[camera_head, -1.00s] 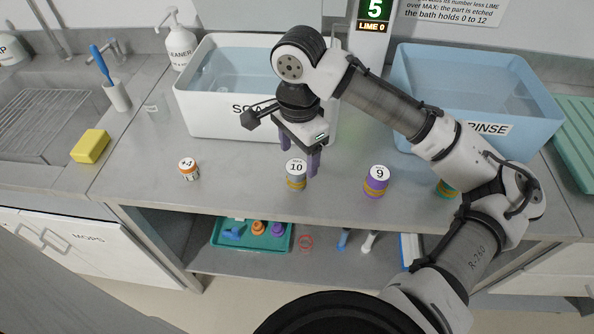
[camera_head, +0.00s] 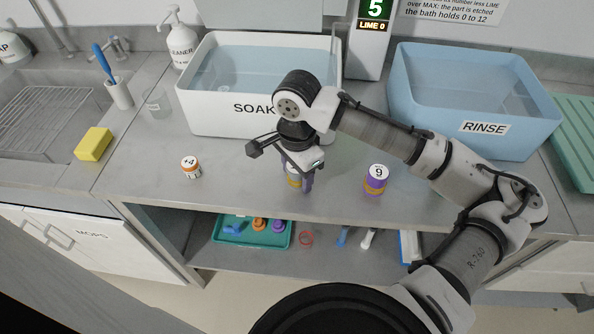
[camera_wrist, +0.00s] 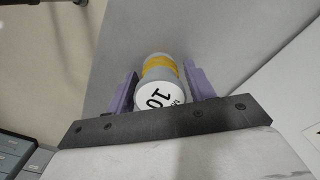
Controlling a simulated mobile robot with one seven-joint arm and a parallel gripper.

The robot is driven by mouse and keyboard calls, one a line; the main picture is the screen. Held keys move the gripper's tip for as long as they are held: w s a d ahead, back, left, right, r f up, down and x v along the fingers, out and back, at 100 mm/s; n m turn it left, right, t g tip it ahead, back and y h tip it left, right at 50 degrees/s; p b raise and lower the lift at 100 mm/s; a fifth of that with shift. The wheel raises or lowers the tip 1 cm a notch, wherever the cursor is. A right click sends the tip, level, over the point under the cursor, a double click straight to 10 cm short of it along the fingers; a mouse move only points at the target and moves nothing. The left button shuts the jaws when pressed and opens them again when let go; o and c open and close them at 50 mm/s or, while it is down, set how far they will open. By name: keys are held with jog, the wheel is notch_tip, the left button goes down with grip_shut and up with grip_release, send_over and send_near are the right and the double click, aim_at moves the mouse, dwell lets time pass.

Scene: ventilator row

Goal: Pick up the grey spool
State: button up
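The grey spool (camera_head: 293,179) stands upright on the steel counter (camera_head: 240,185), partly hidden behind my gripper. It has a yellow band and a white top marked 10. It also shows in the wrist view (camera_wrist: 160,85), between the two purple fingers. My gripper (camera_head: 300,184) points down around the spool near the counter's front edge. In the wrist view my gripper (camera_wrist: 161,78) is open, with one finger on each side of the spool and narrow gaps between.
A white spool with an orange band marked 14 (camera_head: 191,168) stands left, and a purple spool marked 9 (camera_head: 376,180) right. The SOAK tub (camera_head: 215,119) and RINSE tub (camera_head: 485,143) stand behind. A teal tray (camera_head: 220,240) sits on the shelf below.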

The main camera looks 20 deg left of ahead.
jog(key=c, duration=0.7)
